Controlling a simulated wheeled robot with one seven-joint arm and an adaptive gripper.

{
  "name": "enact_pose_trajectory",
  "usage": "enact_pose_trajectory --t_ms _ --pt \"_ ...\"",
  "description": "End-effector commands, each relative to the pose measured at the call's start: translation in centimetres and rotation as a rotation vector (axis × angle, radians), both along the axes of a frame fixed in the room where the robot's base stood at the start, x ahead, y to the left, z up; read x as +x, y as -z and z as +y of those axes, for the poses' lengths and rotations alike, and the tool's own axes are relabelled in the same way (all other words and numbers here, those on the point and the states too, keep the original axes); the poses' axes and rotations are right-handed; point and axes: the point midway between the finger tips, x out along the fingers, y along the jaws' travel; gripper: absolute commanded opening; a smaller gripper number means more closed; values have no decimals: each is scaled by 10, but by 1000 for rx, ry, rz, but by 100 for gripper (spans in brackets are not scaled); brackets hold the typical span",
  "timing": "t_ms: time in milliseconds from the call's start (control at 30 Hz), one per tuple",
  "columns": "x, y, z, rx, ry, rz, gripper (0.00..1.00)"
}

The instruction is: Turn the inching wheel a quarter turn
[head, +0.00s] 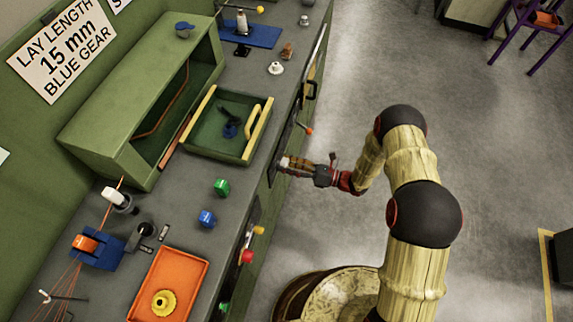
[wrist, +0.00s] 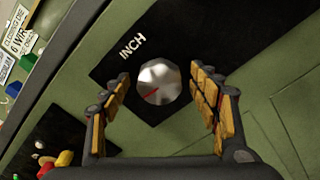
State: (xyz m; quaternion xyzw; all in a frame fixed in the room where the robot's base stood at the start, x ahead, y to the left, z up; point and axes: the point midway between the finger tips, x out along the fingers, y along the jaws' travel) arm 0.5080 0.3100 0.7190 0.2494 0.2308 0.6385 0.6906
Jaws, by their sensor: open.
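The inching wheel (wrist: 159,82) is a faceted silver knob with a red pointer line, on a black panel (wrist: 125,75) lettered INCH on the green machine front. In the wrist view the red line points to the lower left. My gripper (wrist: 163,88) is open, with one wood-padded finger on each side of the wheel and a visible gap to each; I cannot tell whether the fingertips reach its depth.
Red and yellow buttons (head: 247,256) sit on the nearer side. An open green drawer box (head: 205,152) stands on the bench above.

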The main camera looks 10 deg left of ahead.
Motion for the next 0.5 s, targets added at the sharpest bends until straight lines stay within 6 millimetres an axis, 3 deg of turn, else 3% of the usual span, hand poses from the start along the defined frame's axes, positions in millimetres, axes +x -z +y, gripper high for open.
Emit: enact_pose_trajectory --t_ms 167,500 --pt "0 0 -13 -1 2 0 61" --pt "-5 0 -80 1 6 0 61"
